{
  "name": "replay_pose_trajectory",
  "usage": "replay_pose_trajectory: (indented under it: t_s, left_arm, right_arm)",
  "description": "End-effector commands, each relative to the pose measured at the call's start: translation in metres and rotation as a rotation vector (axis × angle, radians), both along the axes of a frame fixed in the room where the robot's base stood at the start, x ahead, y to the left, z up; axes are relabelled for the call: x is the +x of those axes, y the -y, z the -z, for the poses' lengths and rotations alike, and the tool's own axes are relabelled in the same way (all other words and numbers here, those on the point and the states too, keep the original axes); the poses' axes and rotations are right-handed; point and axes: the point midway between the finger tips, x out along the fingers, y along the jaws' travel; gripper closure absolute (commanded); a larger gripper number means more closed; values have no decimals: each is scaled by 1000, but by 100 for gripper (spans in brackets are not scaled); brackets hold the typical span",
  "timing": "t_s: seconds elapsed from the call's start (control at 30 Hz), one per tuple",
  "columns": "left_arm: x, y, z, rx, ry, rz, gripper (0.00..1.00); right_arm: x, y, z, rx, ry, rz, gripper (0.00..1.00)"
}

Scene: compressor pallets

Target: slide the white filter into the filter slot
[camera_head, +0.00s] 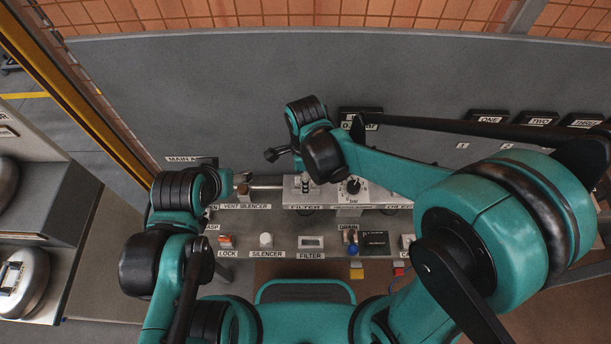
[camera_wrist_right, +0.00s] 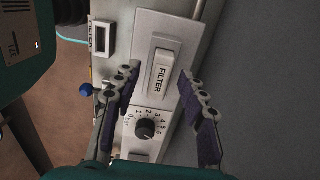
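The white filter (camera_wrist_right: 164,60) is a raised white block on the light panel, above the pressure dial, beside a FILTER label. It appears to stand in the filter slot; how deep it sits I cannot tell. My right gripper (camera_wrist_right: 160,78) is open, its fingers spread either side of the filter with gaps visible. In the head view the right gripper (camera_head: 304,185) is over the panel, mostly hiding the filter. The white frame (camera_wrist_right: 101,38) at the FILTER spot on the lower shelf shows a dark opening. My left gripper (camera_head: 238,183) is near the vent silencer place; its fingers are unclear.
The pressure dial (camera_wrist_right: 146,129) lies close below the filter. On the lower shelf are a lock (camera_head: 226,241), a white silencer (camera_head: 266,240) and a blue-knobbed drain (camera_head: 353,248). A grey wall (camera_head: 250,90) rises behind the panel.

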Motion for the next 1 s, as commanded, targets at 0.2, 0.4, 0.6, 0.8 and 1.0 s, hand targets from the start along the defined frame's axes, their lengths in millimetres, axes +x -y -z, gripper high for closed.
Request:
replay_pose_trajectory:
  t_s: [0.2, 0.4, 0.6, 0.8, 1.0]
  left_arm:
    - [0, 0, 0, 0, 0, 0, 31]
    - [0, 0, 0, 0, 0, 0, 31]
    - [0, 0, 0, 0, 0, 0, 31]
    - [0, 0, 0, 0, 0, 0, 31]
    - [0, 0, 0, 0, 0, 0, 31]
  right_arm:
    - [0, 0, -8, 0, 0, 0, 58]
    - [0, 0, -44, 0, 0, 0, 58]
    - [0, 0, -87, 0, 0, 0, 58]
    - [0, 0, -114, 0, 0, 0, 58]
    - [0, 0, -120, 0, 0, 0, 58]
